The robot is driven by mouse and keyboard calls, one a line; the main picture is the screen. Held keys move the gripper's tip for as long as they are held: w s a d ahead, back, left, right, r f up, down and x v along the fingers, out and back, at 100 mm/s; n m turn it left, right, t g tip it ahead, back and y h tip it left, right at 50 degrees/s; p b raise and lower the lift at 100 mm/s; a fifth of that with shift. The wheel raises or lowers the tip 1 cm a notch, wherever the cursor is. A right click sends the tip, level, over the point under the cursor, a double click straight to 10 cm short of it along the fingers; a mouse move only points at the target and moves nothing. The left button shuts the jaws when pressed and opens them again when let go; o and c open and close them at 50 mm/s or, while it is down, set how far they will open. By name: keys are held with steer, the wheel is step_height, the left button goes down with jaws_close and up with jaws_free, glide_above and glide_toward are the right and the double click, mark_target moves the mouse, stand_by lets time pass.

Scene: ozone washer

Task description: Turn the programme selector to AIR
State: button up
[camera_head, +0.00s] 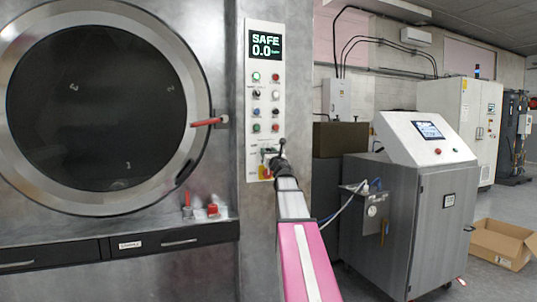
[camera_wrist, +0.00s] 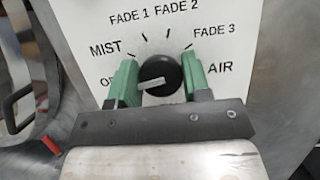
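The programme selector (camera_wrist: 160,75) is a round black knob with a pale pointer bar, seen in the wrist view. The bar lies nearly level, its outer end to the left and slightly down, towards the partly hidden "OF…" label. The AIR label (camera_wrist: 221,68) is at right. MIST and FADE 1 to 3 run over the top. My gripper (camera_wrist: 160,78) has its green fingers on either side of the knob, very close to it. I cannot tell whether they touch it. In the head view my gripper (camera_head: 271,156) hides the knob at the bottom of the control panel (camera_head: 250,120).
A large round washer door (camera_head: 95,105) with a red handle (camera_head: 207,122) is left of the panel. Buttons and a display reading SAFE 0.0 (camera_head: 265,44) sit above my gripper. A grey console cabinet (camera_head: 415,225) and an open cardboard box (camera_head: 500,243) stand to the right.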

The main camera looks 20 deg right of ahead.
steer(key=shift+c, duration=0.6)
